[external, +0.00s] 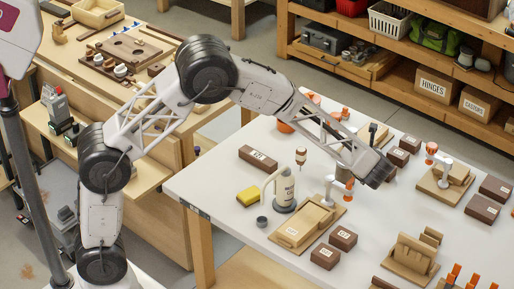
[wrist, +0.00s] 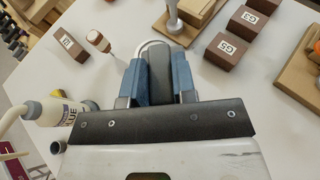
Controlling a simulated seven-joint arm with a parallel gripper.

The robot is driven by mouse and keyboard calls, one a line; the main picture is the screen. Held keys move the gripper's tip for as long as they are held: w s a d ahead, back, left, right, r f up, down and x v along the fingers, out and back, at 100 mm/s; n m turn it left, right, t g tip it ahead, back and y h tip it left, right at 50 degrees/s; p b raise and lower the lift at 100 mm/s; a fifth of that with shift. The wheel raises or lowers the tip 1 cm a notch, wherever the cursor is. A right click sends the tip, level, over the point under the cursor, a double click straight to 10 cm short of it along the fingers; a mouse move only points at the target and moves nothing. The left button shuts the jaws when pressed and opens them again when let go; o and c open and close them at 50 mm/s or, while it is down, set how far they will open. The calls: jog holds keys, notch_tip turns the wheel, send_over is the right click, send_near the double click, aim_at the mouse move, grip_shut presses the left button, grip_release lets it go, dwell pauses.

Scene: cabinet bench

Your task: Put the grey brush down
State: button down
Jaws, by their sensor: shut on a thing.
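My gripper (wrist: 160,68) is shut on the grey brush (wrist: 159,78) in the wrist view. A rounded dark grey part of the brush shows between the two blue-grey fingers; the rest of it is hidden. A pale rounded edge shows just beyond the fingertips, and I cannot tell whether it belongs to the brush. In the external view my gripper (external: 379,173) is over the white bench top (external: 225,175), right of the orange-and-white clamp. The brush cannot be made out there.
A glue bottle (external: 284,190), a yellow sponge (external: 248,196) and a wooden tray (external: 300,231) stand left of my gripper. Labelled brown blocks (external: 343,238) lie around the bench, with wooden fixtures (external: 411,255) to the right. Bare bench shows between them and at the left end.

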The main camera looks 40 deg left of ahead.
jog(key=s+d+f+m+t+h, duration=0.1)
jog(key=d+m+h, duration=0.1)
jog(key=d, duration=0.3)
jog(key=s+d+f+m+t+h, duration=0.1)
jog(key=d+m+t+h, duration=0.1)
jog(key=d, duration=0.4)
jog(key=shift+s+d+f+m+h, duration=0.2)
jog(key=shift+s+f+m+h, duration=0.05)
jog(key=shift+s+m+h, duration=0.05)
notch_tip(320, 180, down, 6)
jog(key=shift+f, duration=0.2)
jog(key=shift+f, duration=1.8)
jog(key=shift+f, duration=0.15)
jog(key=c, duration=0.9)
grip_release()
